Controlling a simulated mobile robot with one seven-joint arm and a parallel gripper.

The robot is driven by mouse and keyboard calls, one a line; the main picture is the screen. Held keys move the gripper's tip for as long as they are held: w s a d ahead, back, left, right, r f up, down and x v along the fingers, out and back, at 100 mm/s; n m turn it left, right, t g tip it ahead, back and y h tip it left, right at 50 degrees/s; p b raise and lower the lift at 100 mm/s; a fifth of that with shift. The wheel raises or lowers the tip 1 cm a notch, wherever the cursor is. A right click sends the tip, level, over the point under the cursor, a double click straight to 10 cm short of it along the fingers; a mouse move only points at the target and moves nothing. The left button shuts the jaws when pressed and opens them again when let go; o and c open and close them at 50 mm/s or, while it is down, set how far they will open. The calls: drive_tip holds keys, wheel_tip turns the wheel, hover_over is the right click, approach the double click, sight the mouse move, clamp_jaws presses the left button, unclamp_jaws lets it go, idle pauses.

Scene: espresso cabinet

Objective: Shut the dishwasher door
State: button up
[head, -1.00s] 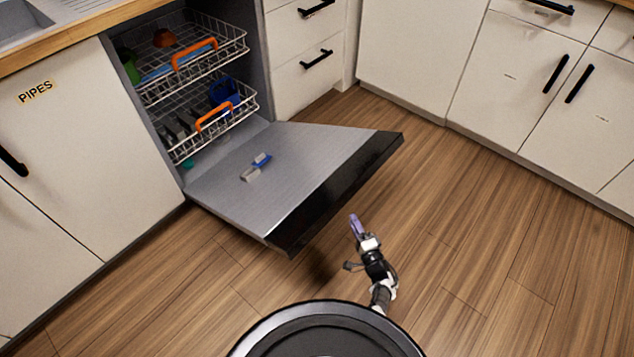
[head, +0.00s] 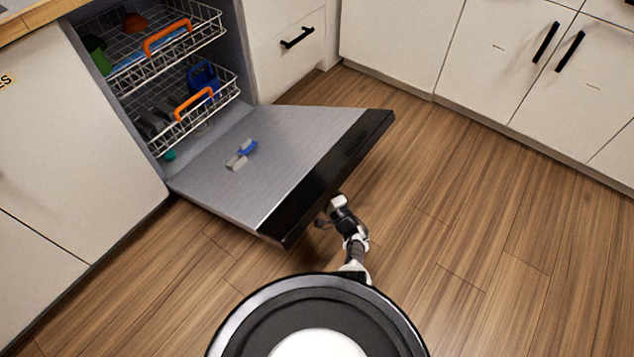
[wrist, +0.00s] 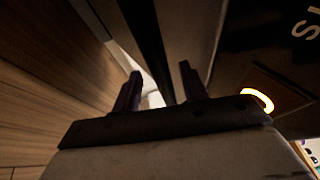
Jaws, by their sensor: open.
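The dishwasher door (head: 285,150) hangs open, folded down low over the floor, with its grey inner face up and a black strip along its outer edge. A small blue and grey piece (head: 242,155) lies on the inner face. My gripper (head: 334,204) is at the outer edge of the door, low and right of its middle.
The dishwasher's upper rack (head: 160,50) and lower rack (head: 170,115) hold dishes and sit inside the opening. White cabinets (head: 400,45) line the back and right. The wooden floor (head: 470,220) right of the door is clear.

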drive_tip(key=shift+b+x, duration=0.3)
drive_tip(key=shift+x, duration=1.1)
drive_tip(key=shift+c, duration=0.4)
clamp_jaws()
